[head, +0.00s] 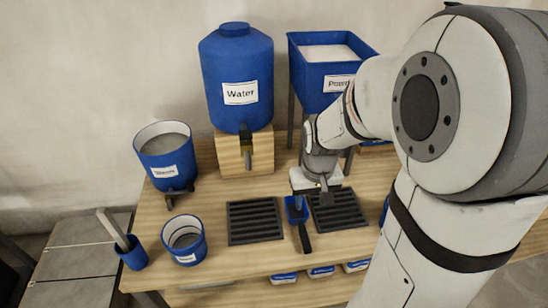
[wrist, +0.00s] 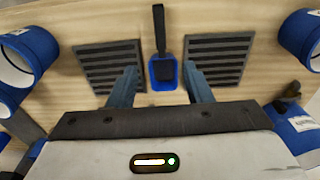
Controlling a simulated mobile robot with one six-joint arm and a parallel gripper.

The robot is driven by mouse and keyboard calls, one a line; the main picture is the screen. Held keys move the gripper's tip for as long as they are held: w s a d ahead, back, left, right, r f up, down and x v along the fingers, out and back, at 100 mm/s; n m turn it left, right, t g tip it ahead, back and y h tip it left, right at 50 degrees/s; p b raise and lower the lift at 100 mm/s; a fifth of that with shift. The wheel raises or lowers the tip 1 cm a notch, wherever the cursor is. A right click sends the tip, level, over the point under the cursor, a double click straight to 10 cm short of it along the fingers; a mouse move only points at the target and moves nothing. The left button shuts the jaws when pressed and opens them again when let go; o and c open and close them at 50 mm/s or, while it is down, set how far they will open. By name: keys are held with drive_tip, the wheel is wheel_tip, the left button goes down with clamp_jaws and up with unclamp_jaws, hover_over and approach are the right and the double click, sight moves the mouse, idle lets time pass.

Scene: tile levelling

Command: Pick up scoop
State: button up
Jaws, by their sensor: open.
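The scoop (head: 297,213) is blue with a black handle and lies on the wooden table between two black slotted grates. In the head view its handle points toward the front edge. In the wrist view the scoop (wrist: 163,72) shows between my two fingers, with its handle pointing to the top of the picture. My gripper (wrist: 161,80) is open and empty. In the head view my gripper (head: 325,198) is over the table behind and slightly right of the scoop, and hides part of the right grate. The exact height above the scoop is hard to tell.
The left grate (head: 255,221) and right grate (head: 338,210) flank the scoop closely. A blue bucket (head: 184,240) stands front left, a blue hopper (head: 166,160) behind it. The Water tank (head: 236,75) and powder hopper (head: 322,88) stand at the back. Blue bins (head: 321,271) sit below the front edge.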

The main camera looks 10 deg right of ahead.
drive_tip(key=b, duration=0.3)
hover_over(303, 229)
drive_tip(key=shift+g, duration=0.4)
wheel_tip(303, 229, down, 11)
drive_tip(key=shift+r, duration=0.1)
wheel_tip(303, 229, down, 8)
drive_tip(key=shift+f+b, duration=0.1)
drive_tip(key=shift+b, duration=0.7)
clamp_jaws()
